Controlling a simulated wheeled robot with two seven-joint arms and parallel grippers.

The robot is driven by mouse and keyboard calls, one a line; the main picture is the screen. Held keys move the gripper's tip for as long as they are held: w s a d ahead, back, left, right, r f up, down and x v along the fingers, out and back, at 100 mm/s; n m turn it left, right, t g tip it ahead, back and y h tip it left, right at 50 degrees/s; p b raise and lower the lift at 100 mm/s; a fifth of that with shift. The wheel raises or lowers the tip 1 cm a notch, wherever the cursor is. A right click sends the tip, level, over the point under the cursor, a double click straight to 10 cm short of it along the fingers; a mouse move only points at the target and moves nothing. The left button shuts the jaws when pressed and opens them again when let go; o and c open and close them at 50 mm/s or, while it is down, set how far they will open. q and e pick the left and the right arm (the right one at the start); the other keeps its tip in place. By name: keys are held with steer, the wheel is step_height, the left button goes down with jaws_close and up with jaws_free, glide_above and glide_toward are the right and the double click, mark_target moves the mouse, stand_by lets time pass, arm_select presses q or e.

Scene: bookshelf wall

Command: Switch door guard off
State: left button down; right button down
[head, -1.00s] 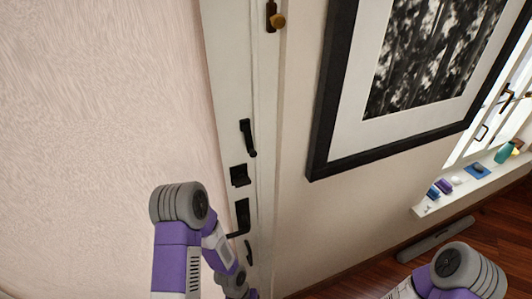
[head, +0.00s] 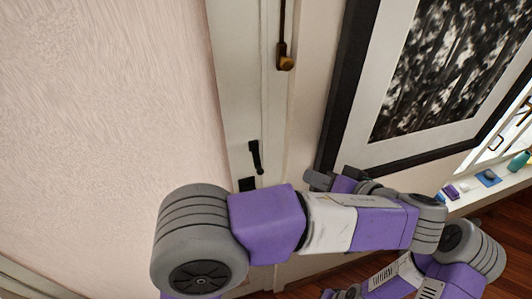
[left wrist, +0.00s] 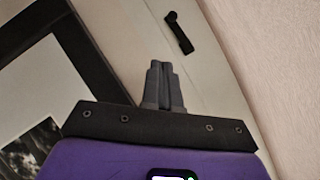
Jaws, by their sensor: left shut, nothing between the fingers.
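A black pivoting lever (head: 255,157), which looks like the door guard, hangs nearly upright on the pale door edge. It also shows in the left wrist view (left wrist: 180,33), beyond the fingertips and a little to their right. My left gripper (head: 316,181) is to the right of the lever, in front of the wall and the picture frame's lower corner. In the left wrist view its fingers (left wrist: 159,66) are together, empty and apart from the lever. Part of my right arm shows at the lower right; its fingers are not clear.
A long bar with a brass-coloured end (head: 285,63) runs along the door frame above. A large black-framed picture (head: 435,75) hangs on the right. A window sill (head: 495,192) holds small items.

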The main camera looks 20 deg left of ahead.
arm_select(q)
steer(key=r, duration=0.2)
steer(key=p, duration=0.1)
glide_toward(260, 165)
steer(key=w+r+x, duration=0.1)
steer(key=x, duration=0.3)
steer(key=shift+s+a+f, duration=0.25)
steer(key=shift+s+f, duration=0.1)
steer(key=shift+f, duration=0.4)
arm_select(e)
steer(key=shift+r, duration=0.75)
